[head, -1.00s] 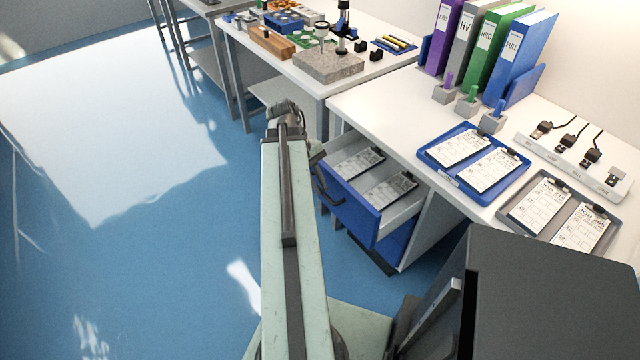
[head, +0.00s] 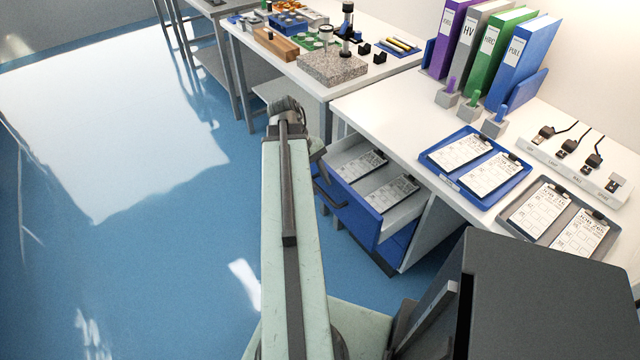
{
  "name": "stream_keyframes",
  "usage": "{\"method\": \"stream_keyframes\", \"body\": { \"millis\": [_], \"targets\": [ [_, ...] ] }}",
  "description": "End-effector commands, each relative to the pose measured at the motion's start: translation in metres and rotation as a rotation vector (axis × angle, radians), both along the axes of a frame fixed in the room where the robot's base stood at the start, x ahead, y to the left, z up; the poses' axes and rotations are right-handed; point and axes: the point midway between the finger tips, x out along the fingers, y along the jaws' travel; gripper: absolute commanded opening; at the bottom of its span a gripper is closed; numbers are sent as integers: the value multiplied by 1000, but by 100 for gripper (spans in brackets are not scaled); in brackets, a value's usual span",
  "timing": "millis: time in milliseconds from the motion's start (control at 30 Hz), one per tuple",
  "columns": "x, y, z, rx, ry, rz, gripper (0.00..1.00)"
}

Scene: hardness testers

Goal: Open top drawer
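The top drawer (head: 347,216) under the white desk stands pulled out, with its blue front facing left and its light inside showing. Two printed sheets or clipboards (head: 390,194) lie in it. A dark handle (head: 327,196) is on the blue front. My arm reaches away from the camera, and my gripper (head: 316,150) is at its far end, close to the drawer's far front corner. My arm hides most of the gripper. I cannot see its fingertips or whether it touches the handle.
A lower blue drawer front (head: 398,246) shows below. The desk top (head: 385,120) holds a blue tray (head: 437,176), a grey tray (head: 515,214), upright binders (head: 517,60) and a socket strip (head: 570,165). A second table (head: 310,91) stands behind. Blue floor at left is clear.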

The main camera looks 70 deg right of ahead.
Motion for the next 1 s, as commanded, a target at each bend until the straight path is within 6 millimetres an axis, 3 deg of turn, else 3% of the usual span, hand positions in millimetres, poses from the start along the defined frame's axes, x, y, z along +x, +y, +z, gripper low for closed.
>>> {"method": "stream_keyframes", "body": {
  "millis": [33, 233, 567, 600, 667, 767, 867, 900, 967, 1000],
  "targets": [
    [4, -1, 17, 1, 0, 2, 34],
    [21, -4, 50, 0, -1, 2, 34],
    [25, -4, 52, 0, -2, 2, 34],
    [26, -3, 52, 0, -2, 2, 23],
    [33, -1, 51, -3, -6, 12, 22],
    [71, 15, 49, -17, -33, 63, 22],
    [143, 57, 44, -36, -88, 158, 22],
    [176, 81, 42, -42, -116, 203, 22],
    [224, 124, 39, -47, -163, 271, 22],
    [252, 155, 37, -45, -194, 314, 22]
  ]
}}
